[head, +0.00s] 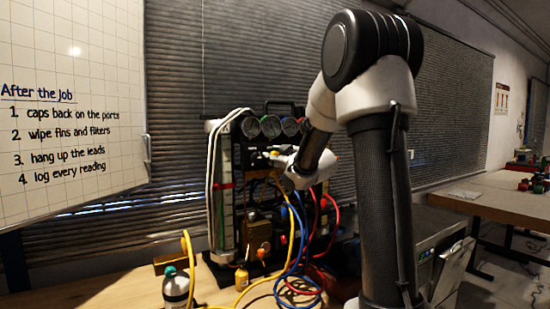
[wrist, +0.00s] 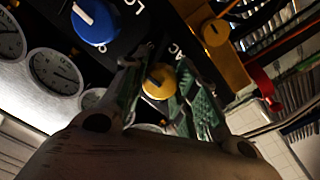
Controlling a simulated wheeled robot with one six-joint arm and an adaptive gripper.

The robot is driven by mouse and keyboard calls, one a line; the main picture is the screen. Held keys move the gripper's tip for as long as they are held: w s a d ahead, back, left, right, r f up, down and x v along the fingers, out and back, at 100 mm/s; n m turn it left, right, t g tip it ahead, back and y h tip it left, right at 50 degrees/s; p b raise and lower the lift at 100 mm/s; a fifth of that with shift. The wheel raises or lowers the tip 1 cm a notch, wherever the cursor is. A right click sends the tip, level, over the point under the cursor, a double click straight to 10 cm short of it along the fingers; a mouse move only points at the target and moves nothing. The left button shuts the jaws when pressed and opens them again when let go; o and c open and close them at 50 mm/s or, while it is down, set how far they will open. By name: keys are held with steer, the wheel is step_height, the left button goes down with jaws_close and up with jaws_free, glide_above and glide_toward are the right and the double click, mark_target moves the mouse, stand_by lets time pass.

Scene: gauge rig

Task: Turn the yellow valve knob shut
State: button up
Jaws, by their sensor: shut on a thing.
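The yellow valve knob (wrist: 160,88) is in the middle of the wrist view, with a dark raised grip bar across its face. It sits on the dark panel beside lettering that ends in "AC". My gripper (wrist: 158,74) has its green-padded fingers on both sides of the knob and is shut on it. In the head view my arm reaches to the front of the gauge rig (head: 226,185), and my gripper (head: 277,157) is at the panel below the gauges. There the knob is too small and covered to make out.
A blue knob (wrist: 95,22) and another yellow knob (wrist: 214,33) are close to my fingers. Round gauges (wrist: 55,72) line the panel. Blue, red and yellow hoses (head: 293,240) hang below. A bottle (head: 176,287) stands on the wooden bench (head: 125,293).

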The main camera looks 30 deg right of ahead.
steer(key=shift+f+m, duration=0.1)
steer(key=shift+m, duration=0.4)
steer(key=shift+c, duration=0.2)
steer(key=o, duration=1.1)
steer(key=shift+c, duration=0.2)
steer(key=s, duration=1.2)
steer(key=shift+d, duration=0.2)
